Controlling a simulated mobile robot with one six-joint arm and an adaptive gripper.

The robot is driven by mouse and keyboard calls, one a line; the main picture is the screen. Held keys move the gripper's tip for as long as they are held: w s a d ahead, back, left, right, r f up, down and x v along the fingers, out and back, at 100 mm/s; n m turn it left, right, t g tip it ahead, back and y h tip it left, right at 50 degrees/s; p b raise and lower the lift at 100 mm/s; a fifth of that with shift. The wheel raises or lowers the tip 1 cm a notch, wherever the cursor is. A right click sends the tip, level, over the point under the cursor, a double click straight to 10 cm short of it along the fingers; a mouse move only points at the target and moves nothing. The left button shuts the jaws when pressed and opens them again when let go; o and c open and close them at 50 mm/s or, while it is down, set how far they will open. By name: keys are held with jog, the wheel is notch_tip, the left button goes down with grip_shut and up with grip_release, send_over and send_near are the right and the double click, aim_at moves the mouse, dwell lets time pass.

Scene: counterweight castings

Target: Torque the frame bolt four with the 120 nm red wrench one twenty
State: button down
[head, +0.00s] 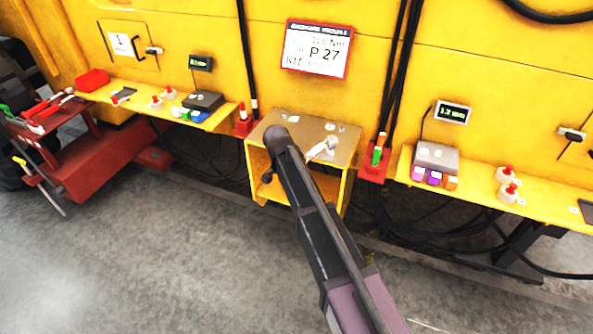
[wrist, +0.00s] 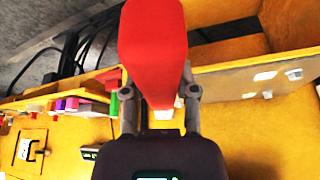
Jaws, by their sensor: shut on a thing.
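My gripper (wrist: 160,105) shows in the wrist view with its two grey fingers shut on a red thing (wrist: 156,45), likely the red wrench. Its broad red part points up in that view and hides what lies behind it. In the head view my dark arm crosses the middle, and I cannot make out the gripper or the red thing clearly. The frame bolts are too small or hidden to tell, so I cannot pick out bolt four. A sign (head: 317,48) with "P 27" is on the yellow frame (head: 210,30).
A yellow stand (head: 257,172) with a grey top is behind my arm. Yellow shelves run left (head: 136,97) and right (head: 480,191), with small displays, blocks and red-tipped pieces. A red trolley (head: 95,170) with tools stands at far left. Black cables hang and lie below. The front floor is clear.

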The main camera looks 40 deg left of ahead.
jog(key=shift+w+a+m, duration=0.15)
jog(key=shift+a+m, duration=0.35)
jog(key=shift+a, duration=0.45)
dwell(0.5)
jog(key=shift+s+d+n, duration=0.2)
jog(key=shift+d+n, duration=0.4)
jog(key=shift+d, duration=0.7)
dwell(0.7)
jog(key=shift+w+d+n+y, duration=0.1)
jog(key=shift+d+n+y, duration=0.4)
jog(key=shift+d+n, duration=1.05)
dwell(1.6)
jog(key=shift+d+r+m+p, duration=0.35)
jog(key=shift+r, duration=0.1)
dwell(1.0)
